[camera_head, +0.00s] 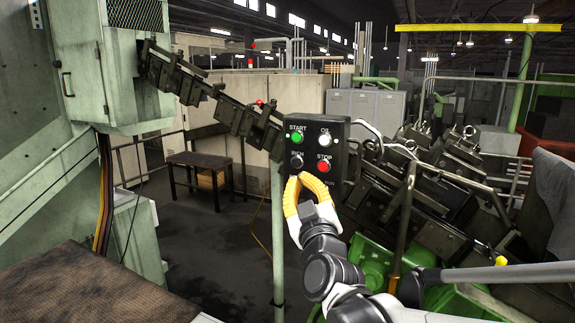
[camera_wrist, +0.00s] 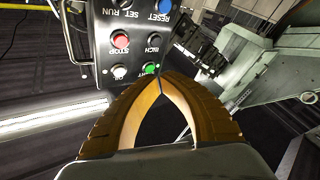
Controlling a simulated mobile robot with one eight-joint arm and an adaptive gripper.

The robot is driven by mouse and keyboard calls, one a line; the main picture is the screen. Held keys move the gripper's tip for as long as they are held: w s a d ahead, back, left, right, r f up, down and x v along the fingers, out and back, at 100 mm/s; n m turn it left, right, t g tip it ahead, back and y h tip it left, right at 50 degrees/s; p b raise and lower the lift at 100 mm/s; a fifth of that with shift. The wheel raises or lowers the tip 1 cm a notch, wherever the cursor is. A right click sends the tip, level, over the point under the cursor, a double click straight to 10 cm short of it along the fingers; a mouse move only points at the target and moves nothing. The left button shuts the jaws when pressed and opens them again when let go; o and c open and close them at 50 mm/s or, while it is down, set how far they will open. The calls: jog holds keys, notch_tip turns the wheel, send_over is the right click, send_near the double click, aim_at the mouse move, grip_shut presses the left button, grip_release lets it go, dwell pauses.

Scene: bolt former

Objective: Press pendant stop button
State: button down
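The black pendant box (camera_head: 311,152) stands upright on a pale green post in the head view. The red STOP button (camera_head: 323,167) is at its right, below the white OIL button (camera_head: 325,139). The green START button (camera_head: 298,136) and a black INCH button (camera_head: 296,162) are at the left. My gripper (camera_head: 302,178) has yellow fingers in front of the box's lower part, hiding the controls there. In the wrist view, its fingertips (camera_wrist: 159,77) meet with nothing between them. There, the STOP button (camera_wrist: 120,40) shows uncovered, up and left of the tips. I see no contact with it.
The wrist view also shows a blue RESET button (camera_wrist: 165,5) at its top edge. Dark machinery (camera_head: 385,200) with bars and a cable stands right of the pendant. A machine housing (camera_head: 120,65) is at left. Open floor and a small table (camera_head: 200,163) lie behind.

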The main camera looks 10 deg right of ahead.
aim_at(313, 160)
jog(key=shift+w+d+b, duration=0.2)
jog(key=shift+w+d, duration=0.65)
jog(key=shift+w, duration=0.35)
jog(key=shift+w+d+b, duration=0.25)
jog(key=shift+w+d, duration=0.6)
jog(key=shift+w, duration=0.35)
jog(key=shift+w+d+b, duration=0.2)
jog(key=shift+w+d, duration=0.65)
jog(key=shift+w, duration=0.35)
jog(key=shift+w+d, duration=0.25)
jog(key=shift+w, duration=0.1)
jog(key=shift+w+d+b, duration=0.3)
jog(key=shift+w, duration=0.05)
jog(key=shift+s+a, duration=0.55)
jog(key=shift+s, duration=0.2)
jog(key=shift+s+a, duration=0.75)
jog(key=shift+s, duration=0.25)
jog(key=shift+s+a, duration=0.75)
jog(key=shift+s, duration=0.25)
